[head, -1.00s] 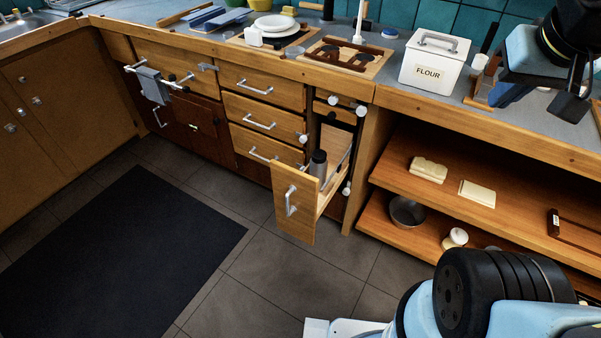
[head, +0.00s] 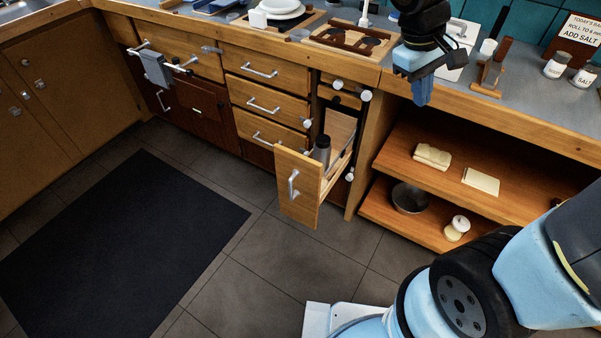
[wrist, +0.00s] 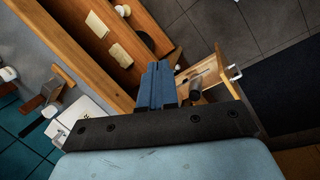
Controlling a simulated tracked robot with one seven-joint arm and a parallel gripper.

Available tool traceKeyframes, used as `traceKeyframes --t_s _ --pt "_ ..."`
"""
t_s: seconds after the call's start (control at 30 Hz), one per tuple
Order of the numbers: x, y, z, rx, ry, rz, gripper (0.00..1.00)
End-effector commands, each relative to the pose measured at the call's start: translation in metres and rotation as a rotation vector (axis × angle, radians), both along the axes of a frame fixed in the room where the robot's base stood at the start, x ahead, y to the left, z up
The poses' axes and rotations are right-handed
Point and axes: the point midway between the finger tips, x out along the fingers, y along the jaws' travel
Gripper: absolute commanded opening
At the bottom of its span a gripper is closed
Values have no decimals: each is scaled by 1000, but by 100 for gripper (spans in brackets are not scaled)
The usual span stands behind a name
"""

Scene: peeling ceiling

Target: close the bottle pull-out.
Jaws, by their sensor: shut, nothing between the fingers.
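The bottle pull-out (head: 298,190) stands open below the counter, its wooden front with a white vertical handle (head: 293,183) well forward of the cabinet. A dark grey bottle (head: 322,152) stands inside it. The pull-out also shows in the wrist view (wrist: 212,74), with the bottle (wrist: 195,88) in it, right of my fingers. My gripper (head: 423,92) points down in front of the counter edge, up and to the right of the pull-out and apart from it. Its blue fingers (wrist: 158,88) are together and empty in the wrist view.
Drawers with white handles (head: 263,105) are left of the pull-out. Open shelves (head: 400,150) to its right hold a metal bowl (head: 409,198) and several small items. White knobs (head: 366,95) stick out above the pull-out. The floor before it is clear, with a dark mat (head: 120,235) at left.

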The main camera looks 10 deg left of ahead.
Motion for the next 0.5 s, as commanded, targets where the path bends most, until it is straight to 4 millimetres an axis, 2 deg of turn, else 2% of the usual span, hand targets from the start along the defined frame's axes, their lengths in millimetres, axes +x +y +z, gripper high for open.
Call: traceKeyframes --t_s 0.03,0.2,0.5 --pt "5 11 -11 -39 30 45 0" --pt "18 40 -43 -169 101 183 0" --pt "30 97 -103 -421 193 436 0"
